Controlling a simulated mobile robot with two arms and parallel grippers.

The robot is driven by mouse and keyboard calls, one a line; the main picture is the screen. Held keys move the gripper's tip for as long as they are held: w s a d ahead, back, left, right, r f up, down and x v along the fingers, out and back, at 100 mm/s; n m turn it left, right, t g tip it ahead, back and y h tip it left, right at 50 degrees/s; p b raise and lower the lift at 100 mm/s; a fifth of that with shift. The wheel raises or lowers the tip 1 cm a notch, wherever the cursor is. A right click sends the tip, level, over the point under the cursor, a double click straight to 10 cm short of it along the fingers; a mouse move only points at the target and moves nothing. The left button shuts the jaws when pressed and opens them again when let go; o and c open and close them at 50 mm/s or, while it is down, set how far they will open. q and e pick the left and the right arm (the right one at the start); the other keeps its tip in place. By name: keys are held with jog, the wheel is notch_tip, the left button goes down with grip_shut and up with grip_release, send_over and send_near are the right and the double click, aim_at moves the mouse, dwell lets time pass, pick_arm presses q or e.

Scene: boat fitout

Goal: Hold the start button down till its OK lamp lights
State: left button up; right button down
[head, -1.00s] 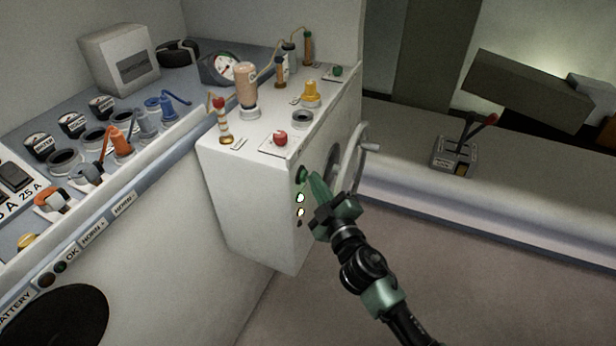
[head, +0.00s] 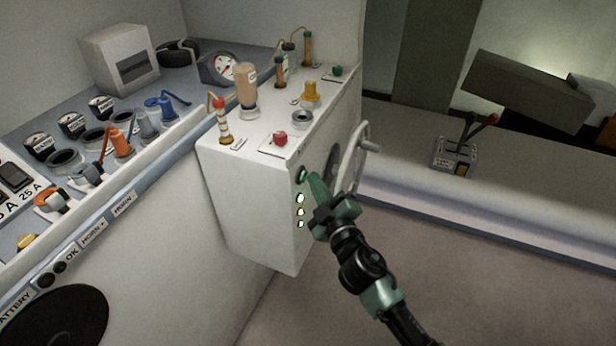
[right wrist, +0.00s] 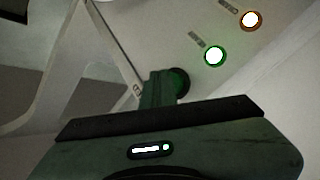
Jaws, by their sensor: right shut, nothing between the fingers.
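The green start button (head: 301,174) is on the front face of the white console box, above a column of lamps. My right gripper (head: 312,178) is shut and empty. Its fingertips are at the button and appear to touch it; in the right wrist view the fingers (right wrist: 158,88) overlap the dark green button (right wrist: 180,80). How far the button is pressed cannot be told. The upper lamp (head: 300,198), middle lamp (head: 300,211) and bottom lamp (head: 301,224) are all lit, the bottom one greenish. Their labels are too small to read. My left gripper is out of view.
A handwheel (head: 352,160) stands out from the box just right of my gripper. A red button (head: 280,139) and several fittings stand on the box top. A lever unit (head: 456,152) is on the bench at right. The floor below is clear.

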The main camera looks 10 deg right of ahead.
jog(key=shift+s+d, duration=0.55)
jog(key=shift+d, duration=0.15)
jog(key=shift+s+d, duration=0.7)
jog(key=shift+d, duration=0.35)
jog(key=shift+s+d, duration=0.7)
jog(key=shift+d, duration=0.35)
jog(key=s+d+f+m+g+h, duration=0.1)
jog(key=s+d+f+m+g, duration=0.2)
jog(key=f, duration=0.9)
jog(key=s+f+g+h+b, duration=0.15)
jog(key=s+f, duration=0.35)
jog(key=f, duration=0.8)
jog(key=s+d+f+m+g, duration=0.2)
jog(key=s+f+g, duration=0.2)
jog(key=f, duration=0.8)
jog(key=s+f+m+g, duration=0.2)
jog(key=s+f+g, duration=0.3)
jog(key=s+f, duration=1.3)
jog(key=s+f+m+g, duration=0.1)
jog(key=s+f+g, duration=0.1)
jog(key=s, duration=0.7)
jog(key=s+f+m+g+b, duration=0.1)
jog(key=s+f+g, duration=0.1)
jog(key=s, duration=0.8)
jog(key=shift+f+h, duration=0.35)
jog(key=shift+f, duration=0.05)
